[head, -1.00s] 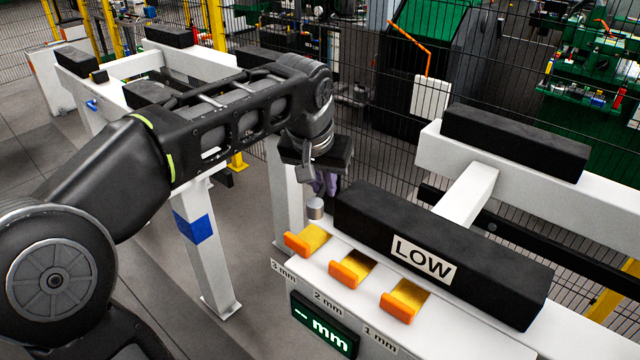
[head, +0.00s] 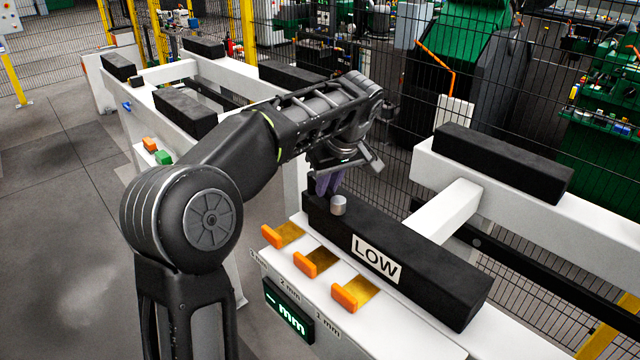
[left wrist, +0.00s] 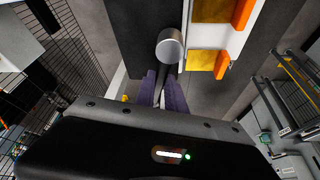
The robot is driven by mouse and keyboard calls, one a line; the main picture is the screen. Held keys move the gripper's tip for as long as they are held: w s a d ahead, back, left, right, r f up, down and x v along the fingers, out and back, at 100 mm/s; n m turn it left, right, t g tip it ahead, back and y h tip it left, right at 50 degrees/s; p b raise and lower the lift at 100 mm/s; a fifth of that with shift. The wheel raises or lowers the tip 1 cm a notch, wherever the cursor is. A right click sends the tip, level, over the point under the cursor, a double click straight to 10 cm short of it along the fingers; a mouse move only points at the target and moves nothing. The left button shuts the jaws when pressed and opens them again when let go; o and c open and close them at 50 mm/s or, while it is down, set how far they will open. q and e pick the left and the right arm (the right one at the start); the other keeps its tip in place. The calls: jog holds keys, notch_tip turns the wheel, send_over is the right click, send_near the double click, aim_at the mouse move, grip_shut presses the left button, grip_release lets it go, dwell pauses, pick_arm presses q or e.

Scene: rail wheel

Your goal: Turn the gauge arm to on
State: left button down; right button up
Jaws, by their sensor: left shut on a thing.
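A silver round knob (head: 338,205) shows at the purple fingers of my left gripper (head: 325,184), over the left end of the black block with the LOW label (head: 376,259). In the left wrist view the silver knob (left wrist: 170,48) stands just beyond the fingertips (left wrist: 162,88). A thin dark bar seems to run from the knob between the fingers, likely the gauge arm; most of it is hidden. My left gripper is shut on it. The display (head: 288,311) reads a dash and "mm". My right gripper is not in view.
Several orange-ended brass tabs (head: 314,262), with mm labels, lie on the white ledge before the block. Another white beam with a black block (head: 500,163) stands at the right. A mesh fence (head: 400,140) runs behind. Grey floor (head: 70,250) is free at left.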

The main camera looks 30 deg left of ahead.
pick_arm(q)
jog(key=shift+w+d+r+n+g+p, duration=0.1)
jog(key=shift+w+d+n+g+p, duration=0.15)
jog(key=shift+w+n+p, duration=0.4)
jog(key=shift+w+d+n+g+p, duration=0.15)
jog(key=shift+w+n+g, duration=0.15)
jog(key=shift+n, duration=0.65)
jog(key=c, duration=1.4)
grip_release()
jog(key=shift+p+v, duration=0.4)
jog(key=shift+v, duration=0.35)
jog(key=shift+d+r, duration=0.35)
jog(key=shift+r, duration=0.3)
jog(key=s+d, duration=0.1)
jog(key=d, duration=0.3)
jog(key=s+d, duration=0.1)
jog(key=d, duration=0.2)
jog(key=s+d, duration=0.1)
jog(key=d, duration=0.3)
jog(key=shift+d, duration=0.3)
